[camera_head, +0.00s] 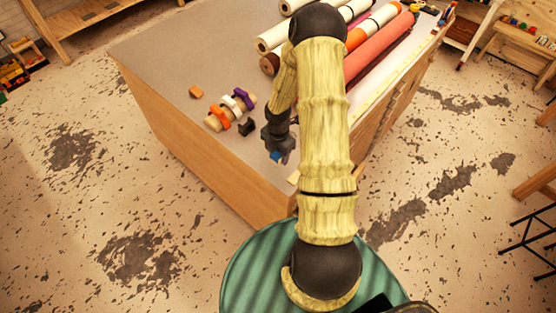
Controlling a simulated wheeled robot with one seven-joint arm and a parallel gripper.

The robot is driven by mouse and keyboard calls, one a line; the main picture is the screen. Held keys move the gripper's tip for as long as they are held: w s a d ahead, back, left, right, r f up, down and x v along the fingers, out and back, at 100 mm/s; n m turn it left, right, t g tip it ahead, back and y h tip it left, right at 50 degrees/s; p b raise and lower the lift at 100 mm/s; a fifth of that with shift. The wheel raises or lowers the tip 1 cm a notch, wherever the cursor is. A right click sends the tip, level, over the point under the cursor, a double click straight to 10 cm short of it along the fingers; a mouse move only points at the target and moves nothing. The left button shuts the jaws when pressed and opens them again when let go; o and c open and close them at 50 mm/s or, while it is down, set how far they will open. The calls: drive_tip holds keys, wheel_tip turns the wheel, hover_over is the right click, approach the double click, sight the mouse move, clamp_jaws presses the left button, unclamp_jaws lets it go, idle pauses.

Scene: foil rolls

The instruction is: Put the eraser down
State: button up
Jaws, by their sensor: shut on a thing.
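My gripper (277,153) hangs over the near part of the table top, just left of my arm. It is shut on a small blue item, the eraser (275,156), which shows at its tip. The eraser is partly covered by the fingers. I cannot tell whether its underside touches the table (160,60) or is a little above it.
Left of my gripper are a black block (246,128), a wooden piece with orange, white and purple parts (222,115), and an orange block (195,92). Several rolls (380,52) lie at the back right, partly behind my arm. The table's left part is clear.

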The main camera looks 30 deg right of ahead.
sight(278, 162)
drive_tip(key=shift+f, duration=0.25)
drive_tip(key=shift+w+f+p, duration=0.1)
drive_tip(key=shift+f+p, duration=0.55)
drive_tip(key=shift+f, duration=1.45)
drive_tip(key=shift+f, duration=0.25)
